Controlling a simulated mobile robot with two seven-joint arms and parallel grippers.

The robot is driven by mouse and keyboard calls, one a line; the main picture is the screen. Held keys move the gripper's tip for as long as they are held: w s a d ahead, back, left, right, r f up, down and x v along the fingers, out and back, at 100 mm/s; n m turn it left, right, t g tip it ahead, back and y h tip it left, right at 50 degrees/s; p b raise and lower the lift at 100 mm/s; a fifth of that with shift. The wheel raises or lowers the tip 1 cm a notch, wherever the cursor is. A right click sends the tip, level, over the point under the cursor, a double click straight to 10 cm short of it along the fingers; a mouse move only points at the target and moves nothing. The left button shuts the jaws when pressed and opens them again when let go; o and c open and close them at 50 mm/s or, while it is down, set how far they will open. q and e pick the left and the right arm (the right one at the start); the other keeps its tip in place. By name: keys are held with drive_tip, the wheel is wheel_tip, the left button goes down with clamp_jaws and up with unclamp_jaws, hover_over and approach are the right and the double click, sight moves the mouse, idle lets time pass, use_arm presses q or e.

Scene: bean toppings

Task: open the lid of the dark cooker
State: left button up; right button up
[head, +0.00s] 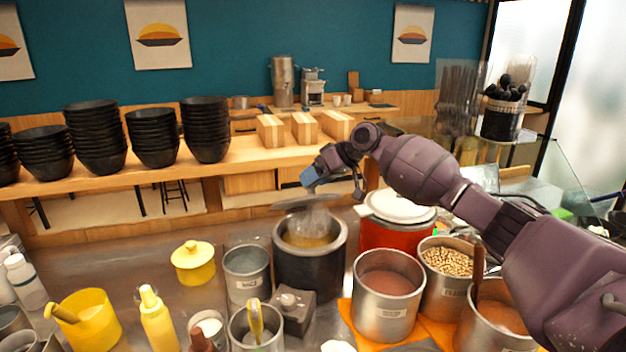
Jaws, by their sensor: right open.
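The dark cooker (310,270) stands on the metal counter in the middle of the head view. Its top is uncovered, with yellowish contents and pale steam showing inside. The dark lid (292,203) shows as a thin tilted disc raised above the cooker's back rim, clear of the opening. Whether a hinge joins it to the cooker is hidden. My right gripper (332,182) is open just above the lid's right part. I cannot tell whether it touches the lid. My left gripper is out of view.
A red cooker with a white lid (398,206) stands close on the right, under my right arm. Metal pots (388,300) crowd the front right. A grey box (287,310), a metal pot (247,274) and a yellow lidded pot (194,262) stand left. Black bowls (205,130) line the back counter.

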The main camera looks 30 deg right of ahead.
use_arm(q)
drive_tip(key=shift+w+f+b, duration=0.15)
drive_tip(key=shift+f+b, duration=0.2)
drive_tip(key=shift+b, duration=0.05)
use_arm(e)
drive_tip(key=v, duration=1)
drive_tip(key=w+a+r+p, duration=0.3)
drive_tip(key=a+r+p, duration=0.15)
drive_tip(key=a, duration=0.35)
drive_tip(key=f+m+h, duration=0.1)
drive_tip(key=f+h, duration=0.1)
drive_tip(key=f, duration=0.1)
drive_tip(key=w+d+f+m+g+h, duration=0.1)
drive_tip(key=f+m, duration=0.1)
drive_tip(key=f, duration=0.2)
drive_tip(key=w+f+m+g+h, duration=0.1)
drive_tip(key=f+h, duration=0.1)
drive_tip(key=f, duration=0.2)
drive_tip(key=shift+d+h+p, duration=0.3)
drive_tip(key=shift+p, duration=0.05)
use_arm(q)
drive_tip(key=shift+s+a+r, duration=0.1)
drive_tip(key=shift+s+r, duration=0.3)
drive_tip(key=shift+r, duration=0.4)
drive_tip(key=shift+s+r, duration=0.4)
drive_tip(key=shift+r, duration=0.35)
use_arm(e)
drive_tip(key=shift+w+a+f, duration=0.1)
drive_tip(key=shift+w+f, duration=0.2)
drive_tip(key=shift+f, duration=0.3)
